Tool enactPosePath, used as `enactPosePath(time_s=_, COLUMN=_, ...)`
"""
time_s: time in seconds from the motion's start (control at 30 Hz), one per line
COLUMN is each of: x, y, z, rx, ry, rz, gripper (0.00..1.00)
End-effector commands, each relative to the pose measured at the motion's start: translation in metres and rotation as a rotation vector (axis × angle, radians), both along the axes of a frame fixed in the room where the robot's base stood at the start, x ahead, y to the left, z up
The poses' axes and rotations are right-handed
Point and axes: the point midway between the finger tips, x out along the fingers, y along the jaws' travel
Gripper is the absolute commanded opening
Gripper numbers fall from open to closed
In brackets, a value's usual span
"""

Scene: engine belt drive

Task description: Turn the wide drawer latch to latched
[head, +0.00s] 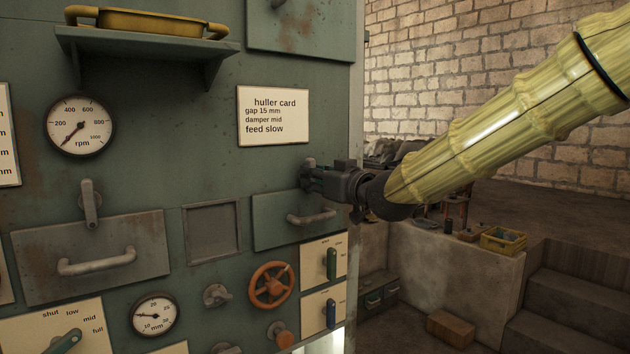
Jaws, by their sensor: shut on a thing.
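My gripper (311,178) is at the top edge of the green drawer (277,224) at the right of the machine front. It is shut on what appears to be this drawer's latch, which its dark fingers hide, so the latch's angle cannot be told. The green drawer is flush with the panel and has a grey bar handle (311,217) just below my gripper. A larger grey drawer (145,236) at the left has its own grey latch (90,205) above its handle. That latch hangs straight down over the drawer's top edge, with nothing touching it.
A huller card (273,115) is above. A shelf (150,45) juts out at upper left. Open room lies right of the machine.

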Motion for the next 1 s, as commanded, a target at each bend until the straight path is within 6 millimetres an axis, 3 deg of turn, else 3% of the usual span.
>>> enactPosePath(time_s=0.33, x=0.001, y=-0.001, z=0.004, rx=0.000, ry=-0.009, rz=-0.001, gripper=0.00)
enactPosePath(time_s=0.37, x=0.001, y=0.000, z=0.004, rx=0.001, ry=-0.008, rz=-0.001, gripper=0.19)
enactPosePath(time_s=0.4, x=0.001, y=-0.001, z=0.004, rx=0.001, ry=-0.008, rz=-0.001, gripper=0.24)
enactPosePath(time_s=0.77, x=-0.001, y=-0.002, z=0.002, rx=0.000, ry=-0.004, rz=-0.001, gripper=0.24)
enactPosePath(time_s=1.0, x=-0.025, y=-0.019, z=0.002, rx=0.002, ry=-0.002, rz=-0.001, gripper=0.24)
